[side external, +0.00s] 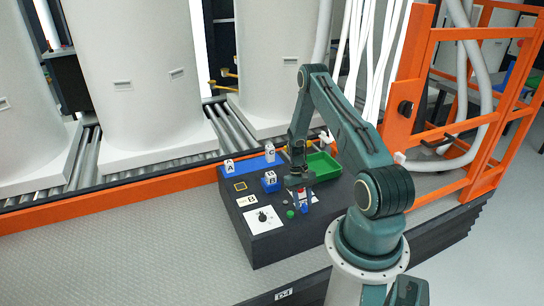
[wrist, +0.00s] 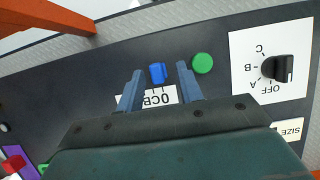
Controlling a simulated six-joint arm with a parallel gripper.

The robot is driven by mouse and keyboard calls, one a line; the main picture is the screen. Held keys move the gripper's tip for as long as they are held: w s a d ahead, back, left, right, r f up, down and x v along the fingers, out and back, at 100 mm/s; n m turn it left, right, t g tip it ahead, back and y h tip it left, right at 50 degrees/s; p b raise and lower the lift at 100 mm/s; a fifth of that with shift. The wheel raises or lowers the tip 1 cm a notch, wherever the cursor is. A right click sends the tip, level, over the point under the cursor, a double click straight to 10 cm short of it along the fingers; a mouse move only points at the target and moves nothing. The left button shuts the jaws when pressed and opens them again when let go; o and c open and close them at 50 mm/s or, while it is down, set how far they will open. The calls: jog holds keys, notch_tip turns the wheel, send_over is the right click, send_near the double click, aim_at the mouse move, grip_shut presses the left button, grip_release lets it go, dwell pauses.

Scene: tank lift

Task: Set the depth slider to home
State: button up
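A small blue knob (wrist: 158,73) stands on the dark panel beside a white label (wrist: 160,94) with black print, partly hidden by my gripper. It may be the depth slider's handle; no slot or home mark can be read. My gripper (wrist: 159,68) is open, with one finger on each side of the knob in the wrist view and gaps between. Whether the fingertips are down at knob height cannot be told. In the side view my gripper (side external: 298,194) points down over the panel's front right, and the blue knob (side external: 304,208) shows close by it.
A green button (wrist: 202,63) sits just right of the knob. Beyond it is a black dial (wrist: 278,68) marked OFF, A, B, C. In the side view, lettered blocks A (side external: 229,166) and B (side external: 270,178) and a green tray (side external: 322,167) stand behind.

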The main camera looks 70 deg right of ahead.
jog(key=v, duration=1.3)
jog(key=shift+r, duration=0.15)
jog(key=shift+w, duration=0.1)
jog(key=w+a+r+n+t+h, duration=0.2)
jog(key=w+a+r, duration=0.2)
jog(key=a+r, duration=0.7)
jog(key=w+a+r+n+t+h, duration=0.1)
jog(key=w+a+r+n+h, duration=0.15)
jog(key=a+r, duration=0.85)
jog(key=s+a+r+n+t+y, duration=0.1)
jog(key=s+a+r+n+t, duration=0.3)
jog(key=s+a+r, duration=0.8)
jog(key=s+a+t, duration=0.1)
jog(key=s+a, duration=0.1)
jog(key=a, duration=0.1)
jog(key=shift+s+r+t, duration=0.25)
jog(key=shift+r+t, duration=0.15)
